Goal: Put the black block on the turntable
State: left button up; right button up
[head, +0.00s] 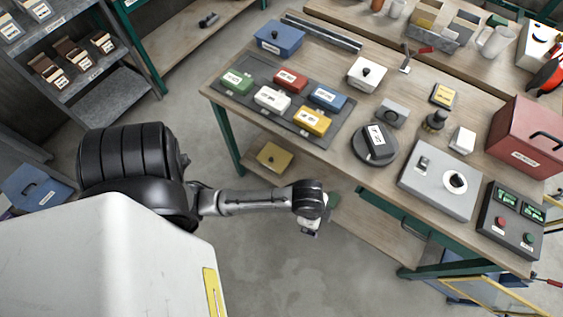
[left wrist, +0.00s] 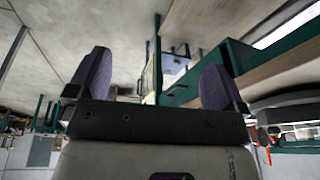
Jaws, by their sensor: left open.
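The black block (head: 381,140), with a white label on top, sits on the round dark turntable (head: 360,149) near the front edge of the workbench in the head view. My left gripper (head: 311,229) hangs in front of the bench, lower left of the turntable, clear of the block. In the left wrist view its two purple-grey fingers (left wrist: 156,82) stand wide apart with nothing between them. My right gripper is in neither view.
The workbench (head: 345,173) also bears a dark mat with several coloured boxes (head: 272,99), a grey control box (head: 438,183), a black button panel (head: 511,222) and a red toolbox (head: 526,137). A yellow box (head: 274,157) lies on the lower shelf. The floor before the bench is free.

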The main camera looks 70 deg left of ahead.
pick_arm(q)
jog(key=s+a+r+n, duration=0.1)
jog(key=s+n, duration=0.2)
jog(key=s, duration=0.2)
jog(key=s+a+r+n+y, duration=0.1)
jog(key=s+r+n, duration=0.1)
jog(key=s, duration=0.3)
jog(key=shift+r+n+t, duration=0.25)
jog(key=shift+n+t, duration=0.15)
jog(key=shift+n, duration=0.1)
